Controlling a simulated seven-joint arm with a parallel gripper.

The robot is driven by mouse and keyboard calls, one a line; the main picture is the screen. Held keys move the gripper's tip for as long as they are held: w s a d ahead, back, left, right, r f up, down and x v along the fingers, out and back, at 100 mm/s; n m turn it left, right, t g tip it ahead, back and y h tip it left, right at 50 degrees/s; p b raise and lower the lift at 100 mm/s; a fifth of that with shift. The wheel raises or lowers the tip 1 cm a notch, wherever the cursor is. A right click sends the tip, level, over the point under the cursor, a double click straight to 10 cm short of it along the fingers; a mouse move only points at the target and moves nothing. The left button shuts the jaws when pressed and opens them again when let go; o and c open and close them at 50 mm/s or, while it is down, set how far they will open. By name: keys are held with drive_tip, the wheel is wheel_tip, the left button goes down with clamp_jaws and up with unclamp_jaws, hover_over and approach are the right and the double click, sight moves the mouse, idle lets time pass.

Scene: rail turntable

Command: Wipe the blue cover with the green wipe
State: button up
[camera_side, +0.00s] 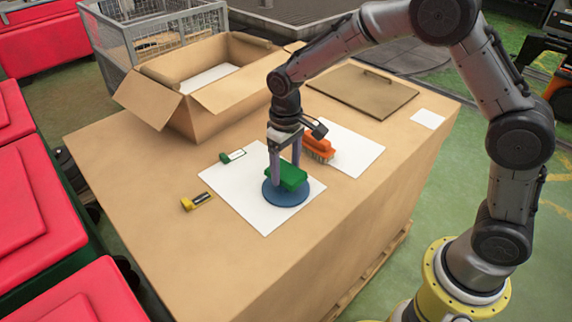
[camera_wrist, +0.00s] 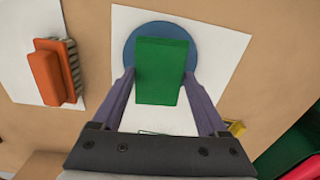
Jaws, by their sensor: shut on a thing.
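The blue cover (camera_side: 287,198) is a round flat disc lying on a white sheet on the table. It also shows in the wrist view (camera_wrist: 136,37), partly hidden under the wipe. The green wipe (camera_side: 291,175) is a block over the cover; it also shows in the wrist view (camera_wrist: 161,71). My gripper (camera_side: 284,176) points down and is shut on the green wipe, one finger on each side of it in the wrist view (camera_wrist: 160,77). The wipe appears to rest on the cover, but I cannot tell for sure whether they touch.
An orange brush (camera_side: 318,147) lies on a second white sheet (camera_side: 352,160) behind the cover. A green-and-white item (camera_side: 232,156) and a yellow-and-black item (camera_side: 196,201) lie to the left. An open cardboard box (camera_side: 190,115) and a brown panel (camera_side: 362,88) stand farther back. The table front is clear.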

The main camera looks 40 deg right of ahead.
drive_tip(key=shift+f, duration=0.4)
drive_tip(key=shift+d, duration=1.25)
drive_tip(key=shift+a+f, duration=0.1)
drive_tip(key=shift+a, duration=2.4)
drive_tip(key=shift+d, duration=2.55)
drive_tip(key=shift+r, duration=4.2)
